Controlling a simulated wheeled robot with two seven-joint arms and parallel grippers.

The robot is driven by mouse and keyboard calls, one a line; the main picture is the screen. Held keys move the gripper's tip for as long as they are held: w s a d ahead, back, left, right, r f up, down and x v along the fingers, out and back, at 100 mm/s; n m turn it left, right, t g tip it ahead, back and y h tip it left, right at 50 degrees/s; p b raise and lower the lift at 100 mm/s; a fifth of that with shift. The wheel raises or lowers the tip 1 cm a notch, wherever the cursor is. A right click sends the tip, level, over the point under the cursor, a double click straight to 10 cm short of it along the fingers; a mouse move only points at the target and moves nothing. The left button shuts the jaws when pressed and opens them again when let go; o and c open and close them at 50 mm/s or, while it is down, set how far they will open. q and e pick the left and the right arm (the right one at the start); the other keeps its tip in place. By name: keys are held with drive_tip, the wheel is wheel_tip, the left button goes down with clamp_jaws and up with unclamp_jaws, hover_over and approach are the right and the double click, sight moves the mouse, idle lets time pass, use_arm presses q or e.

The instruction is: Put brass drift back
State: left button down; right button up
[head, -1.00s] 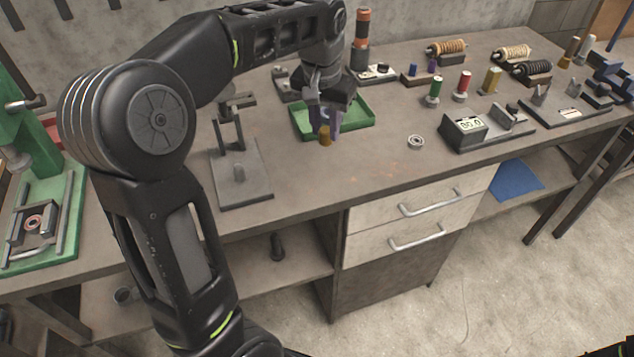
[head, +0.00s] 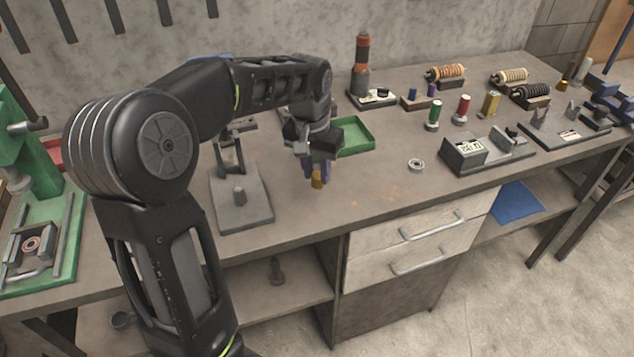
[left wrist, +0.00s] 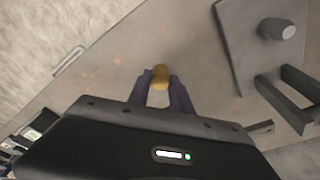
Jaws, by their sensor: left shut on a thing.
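My left gripper (head: 318,170) is shut on the brass drift (head: 317,182), a short gold-brown cylinder whose lower end shows below the purple fingers. In the left wrist view the drift (left wrist: 160,80) sits between the two fingertips (left wrist: 161,86), its upper part hidden. The gripper is over the bench, in front of the green tray (head: 356,136) and to the right of a grey plate with a short peg (head: 240,196). The plate also shows at the upper right of the left wrist view (left wrist: 245,40). I cannot tell how high the drift is above the bench. My right gripper is not in view.
A bearing ring (head: 416,165) lies on the bench to the right. Green (head: 433,113), red (head: 462,108) and yellow (head: 490,104) cylinders stand behind the display gauge (head: 464,152). A green press (head: 40,240) stands at far left. Bench between plate and ring is clear.

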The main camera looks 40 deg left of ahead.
sight(316, 176)
use_arm(q)
drive_tip(key=shift+f, duration=1.8)
drive_tip(key=shift+f, duration=0.15)
drive_tip(key=c, duration=1.1)
unclamp_jaws()
drive_tip(key=shift+c, duration=0.2)
wheel_tip(316, 176, up, 12)
drive_tip(key=s, duration=0.1)
drive_tip(key=shift+s+d, duration=0.2)
drive_tip(key=shift+s, duration=0.2)
